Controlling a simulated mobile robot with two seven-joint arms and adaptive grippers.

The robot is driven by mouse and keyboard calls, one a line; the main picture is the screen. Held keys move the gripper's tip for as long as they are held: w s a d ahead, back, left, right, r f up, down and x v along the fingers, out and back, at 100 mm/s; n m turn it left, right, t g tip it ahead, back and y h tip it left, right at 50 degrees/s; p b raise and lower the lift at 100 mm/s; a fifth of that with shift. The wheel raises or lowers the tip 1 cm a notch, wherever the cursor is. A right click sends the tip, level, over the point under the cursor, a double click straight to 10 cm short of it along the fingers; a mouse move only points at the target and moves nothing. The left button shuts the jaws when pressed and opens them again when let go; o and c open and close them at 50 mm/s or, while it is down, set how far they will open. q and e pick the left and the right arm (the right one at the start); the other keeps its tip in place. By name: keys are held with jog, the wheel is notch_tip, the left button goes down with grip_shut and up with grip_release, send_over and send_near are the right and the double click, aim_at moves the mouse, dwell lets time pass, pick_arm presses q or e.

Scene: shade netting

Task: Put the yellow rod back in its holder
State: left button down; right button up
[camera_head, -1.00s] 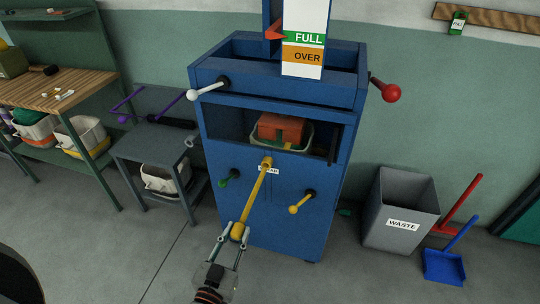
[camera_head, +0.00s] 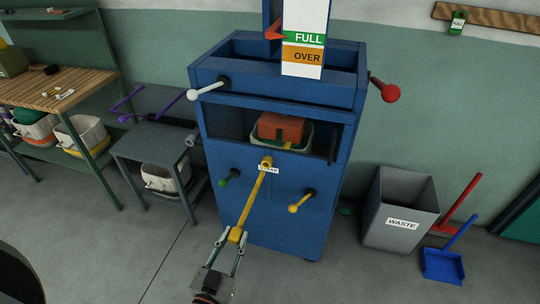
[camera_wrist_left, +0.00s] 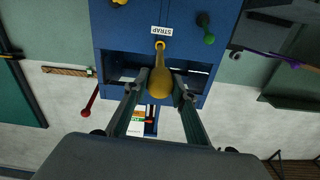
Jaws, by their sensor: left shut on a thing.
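The yellow rod (camera_head: 252,200) slants up and away from my left gripper (camera_head: 236,238) toward the front of the blue cabinet. My left gripper is shut on the rod's thick near end. In the left wrist view the rod (camera_wrist_left: 161,65) lies between the two fingers (camera_wrist_left: 160,88) and points at the cabinet. The rod's far end overlaps a yellow round fitting (camera_head: 267,162) by the white STRAP label (camera_head: 268,169). I cannot tell whether the tip is inside that fitting or only in front of it. My right gripper is not in view.
The blue cabinet (camera_head: 276,222) also carries a green knob (camera_head: 229,179), a short yellow handle (camera_head: 300,203), a white-ended lever (camera_head: 206,90) and a red-ended lever (camera_head: 386,91). A grey waste bin (camera_head: 401,210) stands right. The floor before the cabinet is clear.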

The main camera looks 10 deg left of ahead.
pick_arm(q)
jog(key=shift+s+a+p, duration=0.1)
jog(key=shift+s+p, duration=0.45)
jog(key=shift+s, duration=1.45)
